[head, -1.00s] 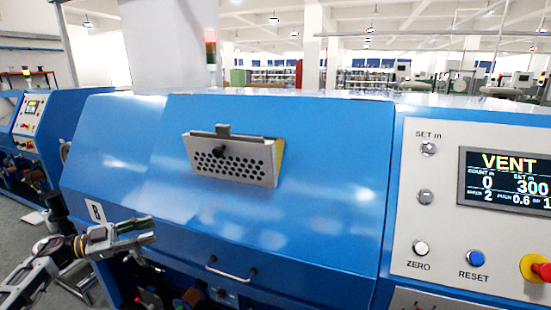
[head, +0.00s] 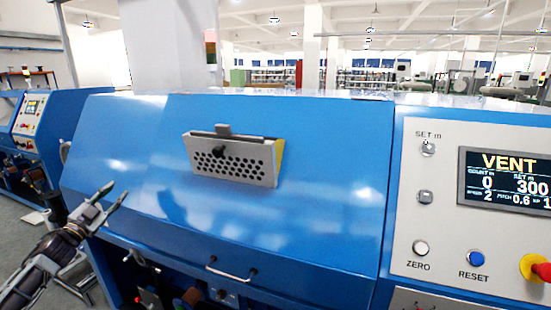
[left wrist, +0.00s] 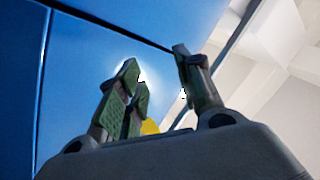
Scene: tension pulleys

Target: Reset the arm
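My left gripper (head: 108,196) is at the lower left of the head view, in front of the blue machine's cover (head: 130,150). Its two fingers point up and stand apart, with nothing between them. In the left wrist view the open fingers (left wrist: 155,57) also show empty, with blue panel and pale ceiling behind. Whether the gripper touches the cover cannot be told; it looks apart. My right gripper is in neither view.
The cover carries a perforated metal box (head: 232,160) and a lower handle (head: 230,271). A control panel at right has a display (head: 508,178), a blue RESET button (head: 476,258), a ZERO button (head: 421,247) and a red knob (head: 538,268). Another machine (head: 30,125) stands far left.

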